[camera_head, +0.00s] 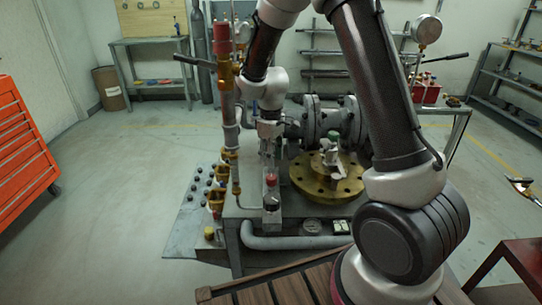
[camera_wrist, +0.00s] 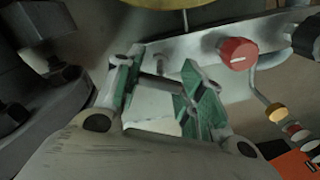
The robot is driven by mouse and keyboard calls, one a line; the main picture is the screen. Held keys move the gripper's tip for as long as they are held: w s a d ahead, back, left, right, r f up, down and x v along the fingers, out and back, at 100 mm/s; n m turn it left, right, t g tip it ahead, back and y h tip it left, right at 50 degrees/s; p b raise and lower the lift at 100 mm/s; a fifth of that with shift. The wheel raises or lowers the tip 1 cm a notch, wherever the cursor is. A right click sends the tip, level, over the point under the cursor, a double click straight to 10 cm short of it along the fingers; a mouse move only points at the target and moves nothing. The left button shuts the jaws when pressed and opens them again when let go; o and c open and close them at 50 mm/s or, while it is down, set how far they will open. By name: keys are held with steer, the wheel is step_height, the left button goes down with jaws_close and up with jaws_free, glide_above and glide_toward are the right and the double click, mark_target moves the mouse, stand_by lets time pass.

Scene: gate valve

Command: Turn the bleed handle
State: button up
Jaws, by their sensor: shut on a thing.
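My gripper (camera_wrist: 160,75) has its green-padded fingers closed around a thin grey bar (camera_wrist: 158,88) in the wrist view. The bar appears to be the bleed handle; its mount is largely hidden by the fingers. In the head view my gripper (camera_head: 268,147) points down at the valve bench, left of the flanged grey valve body (camera_head: 318,124). A red-topped fitting (camera_head: 271,180) stands just below it. A round red knob (camera_wrist: 238,53) shows right of the fingers in the wrist view, apart from them.
A brass flange disc (camera_head: 310,185) lies on the bench right of my gripper. An upright pipe (camera_head: 228,110) with a red top stands close on the left. A dark flange with bolts (camera_wrist: 45,85) is near the wrist camera's left. Open floor (camera_head: 115,200) lies left.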

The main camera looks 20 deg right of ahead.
steer(key=n, duration=0.4)
steer(key=shift+n, duration=0.4)
stand_by(0.4)
steer(key=o, duration=1)
steer(key=shift+o, duration=0.2)
step_height(320, 180, up, 12)
